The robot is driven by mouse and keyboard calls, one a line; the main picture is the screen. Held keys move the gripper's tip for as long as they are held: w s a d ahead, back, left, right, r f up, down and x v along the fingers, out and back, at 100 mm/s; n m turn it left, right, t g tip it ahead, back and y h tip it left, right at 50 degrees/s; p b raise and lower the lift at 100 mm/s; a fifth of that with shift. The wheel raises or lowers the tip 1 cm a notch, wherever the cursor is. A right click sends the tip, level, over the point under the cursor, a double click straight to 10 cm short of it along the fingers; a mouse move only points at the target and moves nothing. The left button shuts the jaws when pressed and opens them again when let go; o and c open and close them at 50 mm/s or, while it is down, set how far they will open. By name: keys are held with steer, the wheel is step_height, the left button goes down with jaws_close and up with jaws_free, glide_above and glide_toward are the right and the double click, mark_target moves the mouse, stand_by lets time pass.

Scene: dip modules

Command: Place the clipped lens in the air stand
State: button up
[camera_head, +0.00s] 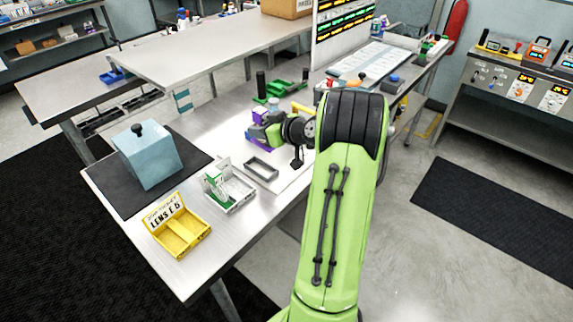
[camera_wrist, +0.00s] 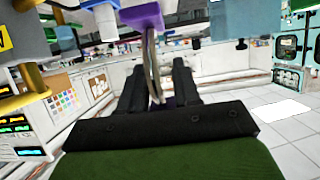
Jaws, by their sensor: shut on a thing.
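In the wrist view my gripper (camera_wrist: 157,72) has its two black fingers on either side of a thin, greyish upright piece (camera_wrist: 153,68), seen nearly edge-on. I take it as the clipped lens. A purple block (camera_wrist: 143,17) shows at its upper end; whether they are joined is unclear. In the head view my gripper (camera_head: 297,158) hangs beyond the end of my green arm, beside a purple, blue and green fixture (camera_head: 262,132) on the bench. The held piece is not clear there. I cannot tell which thing is the air stand.
A yellow tray (camera_head: 183,240) with a lens label stands at the bench's front left. Near it are a white and green holder (camera_head: 232,194), a grey rectangular tray (camera_head: 261,170) and a blue-grey box (camera_head: 148,158) on a dark mat. Bare bench lies between the trays and box.

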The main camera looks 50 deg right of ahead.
steer(key=f, duration=0.6)
steer(key=a+f+b, duration=0.1)
steer(key=f, duration=0.2)
steer(key=shift+w+f, duration=0.2)
steer(key=shift+f, duration=0.1)
jaws_close()
steer(key=shift+w+f, duration=0.1)
steer(key=shift+w, duration=0.05)
steer(key=shift+f+b, duration=0.15)
steer(key=shift+b, duration=0.15)
steer(key=o, duration=1.1)
jaws_free()
